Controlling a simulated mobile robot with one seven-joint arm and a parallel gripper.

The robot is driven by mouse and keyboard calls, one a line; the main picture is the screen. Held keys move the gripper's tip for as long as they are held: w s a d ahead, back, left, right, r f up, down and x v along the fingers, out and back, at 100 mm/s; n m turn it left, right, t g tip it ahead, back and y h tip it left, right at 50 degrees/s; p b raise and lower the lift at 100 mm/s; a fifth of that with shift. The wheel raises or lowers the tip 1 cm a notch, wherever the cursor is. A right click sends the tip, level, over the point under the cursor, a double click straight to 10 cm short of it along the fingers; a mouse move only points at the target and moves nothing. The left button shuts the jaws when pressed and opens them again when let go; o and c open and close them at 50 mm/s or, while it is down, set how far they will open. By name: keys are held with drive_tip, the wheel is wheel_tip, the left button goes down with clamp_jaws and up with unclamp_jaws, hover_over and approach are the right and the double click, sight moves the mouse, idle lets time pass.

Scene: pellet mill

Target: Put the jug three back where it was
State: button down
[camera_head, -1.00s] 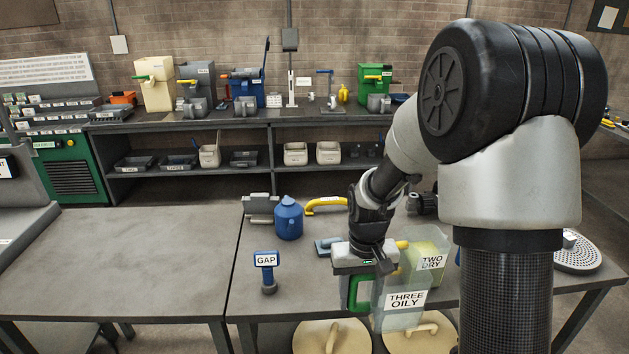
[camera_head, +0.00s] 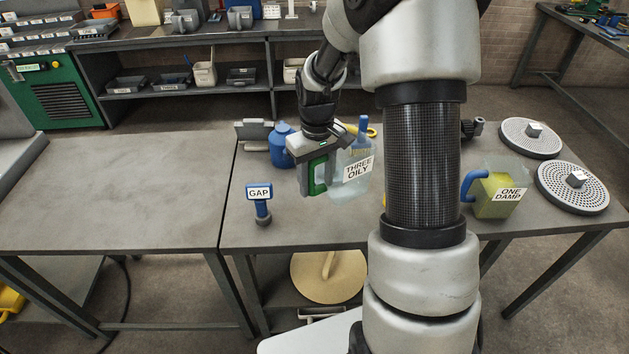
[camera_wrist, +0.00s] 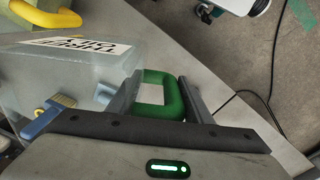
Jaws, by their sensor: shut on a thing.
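The jug three (camera_head: 353,181) is clear, with a label reading "THREE OILY". My gripper (camera_head: 318,172) is shut on its green handle, at the jug's left side. In the wrist view the green handle (camera_wrist: 160,96) sits between the two fingers, and the clear jug body (camera_wrist: 75,75) extends to the left. The jug looks upright over the right-hand table; I cannot tell whether its base touches the top. The jug one (camera_head: 497,190), labelled "ONE DAMP", holds yellow-green stuff and has a blue handle. A yellow handle (camera_wrist: 55,18) shows at the wrist view's upper left.
A blue "GAP" stand (camera_head: 259,203) is left of the jug, and a blue can (camera_head: 281,146) is behind my gripper. Perforated discs (camera_head: 572,187) lie at the right. The left table (camera_head: 110,190) is bare. My arm column hides part of the table.

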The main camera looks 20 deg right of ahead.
drive_tip(key=shift+f, duration=0.1)
wheel_tip(320, 180, down, 7)
drive_tip(key=b, duration=0.5)
idle(0.3)
idle(0.6)
drive_tip(key=shift+f+b, duration=0.4)
drive_tip(key=shift+f, duration=0.15)
drive_tip(key=shift+f+b, duration=0.45)
drive_tip(key=shift+f, duration=0.1)
drive_tip(key=shift+f, duration=0.15)
idle(0.4)
drive_tip(key=shift+f+b, duration=0.5)
drive_tip(key=shift+f, duration=0.15)
